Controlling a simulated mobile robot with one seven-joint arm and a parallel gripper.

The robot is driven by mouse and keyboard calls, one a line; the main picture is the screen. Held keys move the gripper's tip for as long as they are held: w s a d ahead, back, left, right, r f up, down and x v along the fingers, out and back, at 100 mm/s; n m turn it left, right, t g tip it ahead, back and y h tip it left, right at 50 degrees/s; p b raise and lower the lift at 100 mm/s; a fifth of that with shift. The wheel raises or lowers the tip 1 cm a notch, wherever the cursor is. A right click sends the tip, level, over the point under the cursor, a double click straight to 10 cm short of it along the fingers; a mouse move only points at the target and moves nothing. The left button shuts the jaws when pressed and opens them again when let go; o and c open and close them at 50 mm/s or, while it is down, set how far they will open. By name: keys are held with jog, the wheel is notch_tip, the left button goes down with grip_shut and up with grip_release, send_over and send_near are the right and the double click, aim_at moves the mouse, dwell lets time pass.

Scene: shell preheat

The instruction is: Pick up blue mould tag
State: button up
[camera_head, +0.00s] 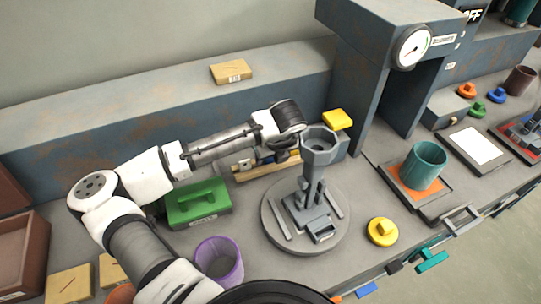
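Another blue item (265,158) shows partly beside a wooden rack, mostly hidden by my arm. My gripper (284,155) is at the end of my arm, near that rack and behind the grey turntable. It is dark, small and partly hidden, so its fingers cannot be made out. It is well left of the blue knobbed piece.
A grey funnel stand (319,147) rises from the turntable (277,238) close to my gripper. The gauge press (364,85) stands between my gripper and the knobbed pieces. A teal cup (424,166), yellow knobbed piece (382,231), green box (198,205) and purple cup (219,260) occupy the bench.

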jog(key=shift+f, duration=0.25)
jog(key=c, duration=1)
jog(key=shift+r, duration=0.1)
jog(key=shift+c, duration=0.2)
notch_tip(320, 180, up, 20)
jog(key=b, duration=0.2)
jog(key=shift+d, duration=0.1)
